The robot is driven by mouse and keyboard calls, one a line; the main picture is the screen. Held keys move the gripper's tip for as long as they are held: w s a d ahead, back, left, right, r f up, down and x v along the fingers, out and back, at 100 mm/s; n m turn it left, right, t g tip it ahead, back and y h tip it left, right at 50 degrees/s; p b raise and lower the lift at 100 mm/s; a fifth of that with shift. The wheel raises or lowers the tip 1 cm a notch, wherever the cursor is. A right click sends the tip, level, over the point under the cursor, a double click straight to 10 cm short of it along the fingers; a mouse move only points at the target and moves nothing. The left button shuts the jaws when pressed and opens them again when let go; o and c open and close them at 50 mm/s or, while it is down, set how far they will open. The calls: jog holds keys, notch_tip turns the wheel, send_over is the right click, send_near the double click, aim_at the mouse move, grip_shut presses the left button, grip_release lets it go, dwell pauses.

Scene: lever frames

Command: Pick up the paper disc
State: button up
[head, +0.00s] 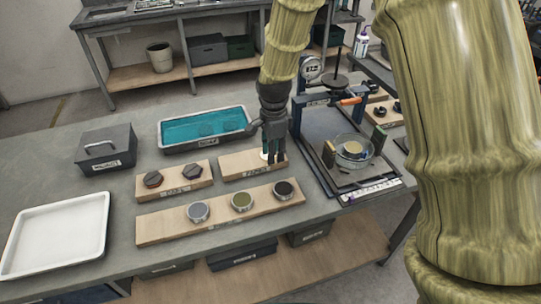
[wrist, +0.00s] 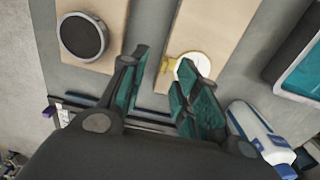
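The paper disc (wrist: 192,63) is a small white round piece with a yellowish tab at its side. In the wrist view it lies on a pale wooden board (wrist: 214,33), partly hidden behind my right-hand fingers. My gripper (wrist: 164,62) is open, with its teal-padded fingers apart and nothing visible held between them. In the head view my gripper (head: 273,157) points down over the right part of the short wooden board (head: 240,166). A small white patch shows beside the fingers there; I cannot tell whether it is the disc.
A teal-filled tray (head: 204,143) lies behind the boards. A long board (head: 170,228) with three round cups is in front. A press frame with a glass dish (head: 351,160) stands right. A white tray (head: 55,235) lies left.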

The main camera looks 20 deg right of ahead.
jog(key=shift+w+f, duration=0.2)
jog(key=shift+f, duration=0.4)
jog(key=shift+w+f, duration=0.2)
jog(key=shift+f, duration=0.4)
jog(key=shift+s+f, duration=0.2)
jog(key=shift+f, duration=0.05)
grip_shut()
